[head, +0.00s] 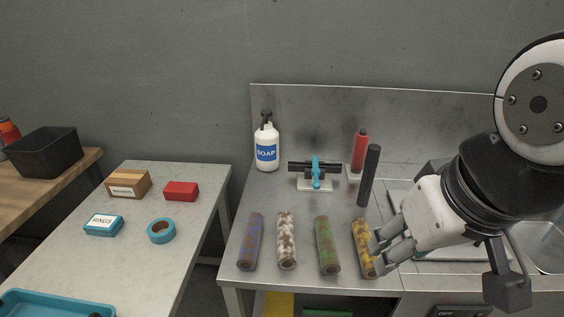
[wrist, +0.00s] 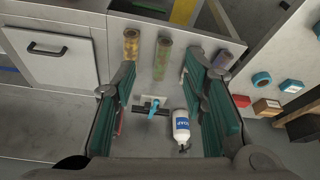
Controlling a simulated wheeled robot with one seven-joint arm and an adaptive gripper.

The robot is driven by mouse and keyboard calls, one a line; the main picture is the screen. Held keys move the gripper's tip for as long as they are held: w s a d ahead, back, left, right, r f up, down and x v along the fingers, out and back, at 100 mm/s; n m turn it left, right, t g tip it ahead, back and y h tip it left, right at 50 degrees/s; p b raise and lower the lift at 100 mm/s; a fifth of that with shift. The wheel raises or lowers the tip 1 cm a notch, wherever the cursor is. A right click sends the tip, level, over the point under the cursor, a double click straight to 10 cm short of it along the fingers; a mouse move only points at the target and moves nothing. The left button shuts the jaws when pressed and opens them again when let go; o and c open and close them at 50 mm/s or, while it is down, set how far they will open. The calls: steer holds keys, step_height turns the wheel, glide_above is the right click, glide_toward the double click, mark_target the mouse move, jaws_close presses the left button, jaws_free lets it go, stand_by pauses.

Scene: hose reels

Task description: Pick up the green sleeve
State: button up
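The green sleeve (head: 328,245) is a mottled green and brown tube. It lies on the metal bench between a white-and-brown sleeve (head: 287,240) and a yellow-brown sleeve (head: 362,247). In the wrist view the green sleeve (wrist: 161,60) shows in the gap between my fingers, beyond their tips. My gripper (head: 378,248) is at the right of the row in the head view, its fingers overlapping the yellow-brown sleeve. The wrist view shows my gripper (wrist: 160,72) open with nothing between its pads. Whether the fingers touch the yellow-brown sleeve cannot be told.
A purple sleeve (head: 250,242) lies at the row's left end. A side table (head: 120,250) holds boxes and a blue ring.

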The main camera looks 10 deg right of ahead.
steer(key=shift+o, duration=1.4)
steer(key=shift+w, duration=0.25)
steer(key=m+g+b, duration=0.1)
steer(key=g, duration=0.3)
glide_above(328, 245)
step_height(328, 245, down, 13)
step_height(328, 245, down, 13)
steer(key=shift+f+b, duration=0.2)
steer(key=shift+b, duration=0.2)
steer(key=shift+c, duration=0.6)
steer(key=c, duration=1.1)
